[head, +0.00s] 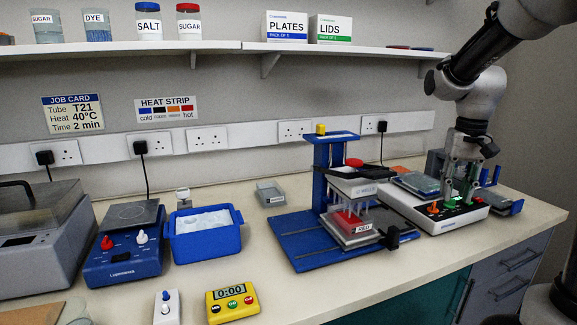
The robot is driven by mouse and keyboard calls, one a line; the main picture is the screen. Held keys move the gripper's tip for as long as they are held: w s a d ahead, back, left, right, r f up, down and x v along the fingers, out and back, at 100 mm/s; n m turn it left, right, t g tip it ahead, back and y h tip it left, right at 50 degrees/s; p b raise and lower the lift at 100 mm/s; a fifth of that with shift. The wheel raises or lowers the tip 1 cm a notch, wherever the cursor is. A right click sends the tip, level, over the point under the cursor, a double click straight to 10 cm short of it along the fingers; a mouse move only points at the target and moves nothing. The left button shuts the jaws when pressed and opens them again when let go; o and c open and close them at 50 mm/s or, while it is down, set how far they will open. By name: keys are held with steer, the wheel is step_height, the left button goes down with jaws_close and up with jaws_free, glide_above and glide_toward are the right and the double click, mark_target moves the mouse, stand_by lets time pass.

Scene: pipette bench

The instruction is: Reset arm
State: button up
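My arm comes in from the top right. My gripper (458,196) points down over a white device (440,224) with orange, green and red knobs on a black front strip. Its two fingers look apart, one on each side of a gap above the green knob (460,207). I see nothing held between them. Whether the fingertips touch the device is too small to tell.
Further left are a blue ice tub (205,240), a blue hotplate (122,262) and a yellow timer (232,300). A shelf (215,47) runs above.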

steer(key=s+a+r+n+t, duration=0.1)
steer(key=s+a+t, duration=0.1)
steer(key=s, duration=0.7)
steer(key=s+a+r+n+t, duration=0.2)
steer(key=s, duration=0.8)
steer(key=shift+s+a, duration=0.15)
steer(key=shift+s, duration=0.1)
stand_by(0.5)
